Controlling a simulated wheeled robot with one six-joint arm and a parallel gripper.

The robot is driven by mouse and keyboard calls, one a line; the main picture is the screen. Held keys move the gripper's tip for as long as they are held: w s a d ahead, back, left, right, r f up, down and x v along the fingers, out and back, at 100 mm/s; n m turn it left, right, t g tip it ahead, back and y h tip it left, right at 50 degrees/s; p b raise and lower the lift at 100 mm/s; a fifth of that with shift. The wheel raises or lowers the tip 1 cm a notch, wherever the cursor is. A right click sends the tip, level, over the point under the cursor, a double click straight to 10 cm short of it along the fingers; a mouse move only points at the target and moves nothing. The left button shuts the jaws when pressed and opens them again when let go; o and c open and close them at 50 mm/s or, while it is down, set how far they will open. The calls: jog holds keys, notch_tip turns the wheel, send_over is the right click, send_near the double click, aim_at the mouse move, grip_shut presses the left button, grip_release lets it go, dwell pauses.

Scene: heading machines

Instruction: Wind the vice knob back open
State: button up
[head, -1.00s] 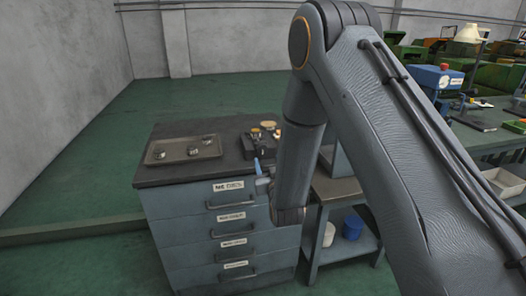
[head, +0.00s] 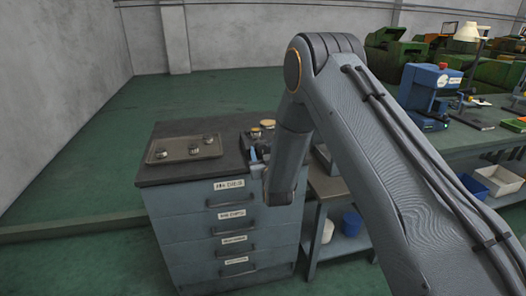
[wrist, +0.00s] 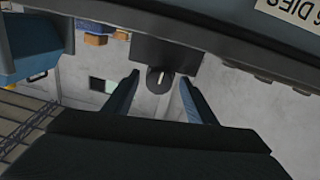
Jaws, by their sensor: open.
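In the wrist view, the vice knob (wrist: 153,84) is a dark round knob with a pale line, in front of a dark block of the vice (wrist: 165,50). My gripper (wrist: 160,78) is open, one dark finger on each side of the knob in the picture, with gaps showing. I cannot tell whether the fingertips reach around it. In the head view, the vice (head: 246,139) sits at the right end of the cabinet top, partly hidden by my arm. Blue fingers of my gripper (head: 259,155) show beside the vice; the knob is hidden there.
A drawer cabinet (head: 228,240) carries the vice and a flat tray (head: 165,156) holding three small metal parts. A bench with a blue machine (head: 430,92) and bins (head: 497,180) stands at right. Green floor is clear to the left.

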jog(key=c, duration=1)
jog(key=shift+c, duration=0.2)
jog(key=shift+n, duration=0.4)
jog(key=n+b, duration=0.3)
jog(key=shift+f+n, duration=0.15)
jog(key=shift+n, duration=0.25)
jog(key=n+b, duration=0.2)
jog(key=n, duration=0.2)
jog(key=shift+n+y, duration=0.3)
jog(key=n+b, duration=0.2)
jog(key=n, duration=0.2)
jog(key=shift+n, duration=0.3)
jog(key=shift+n+y+b, duration=0.4)
jog(key=shift+n+b, duration=0.4)
jog(key=shift+n, duration=1.2)
